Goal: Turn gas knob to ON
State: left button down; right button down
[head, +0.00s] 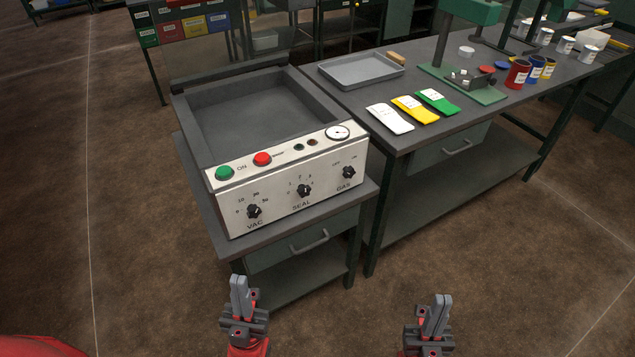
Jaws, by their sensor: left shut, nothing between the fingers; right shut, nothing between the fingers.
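The gas knob (348,172) is a black knob at the right end of the sealing machine's (292,190) pale front panel, above the label GAS. Its pointer position is too small to tell. The SEAL knob (304,191) and the VAC knob (254,211) sit to its left. My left gripper (239,285) is shut and empty, low in the picture in front of the machine's stand. My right gripper (440,305) is shut and empty, low and to the right, over the floor. Both grippers are apart from the knobs.
A green button (225,173), a red button (262,159) and a gauge (338,132) are on the machine's top edge. A drawer handle (309,241) juts out below the panel. A workbench (400,136) with a grey tray (361,69) and colored pouches stands to the right. Floor in front is clear.

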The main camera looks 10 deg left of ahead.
aim_at(348, 172)
jog(key=i+l, duration=0.35)
jog(key=l, duration=0.15)
jog(key=i+l, duration=0.35)
jog(key=l, duration=0.15)
jog(key=u, duration=0.05)
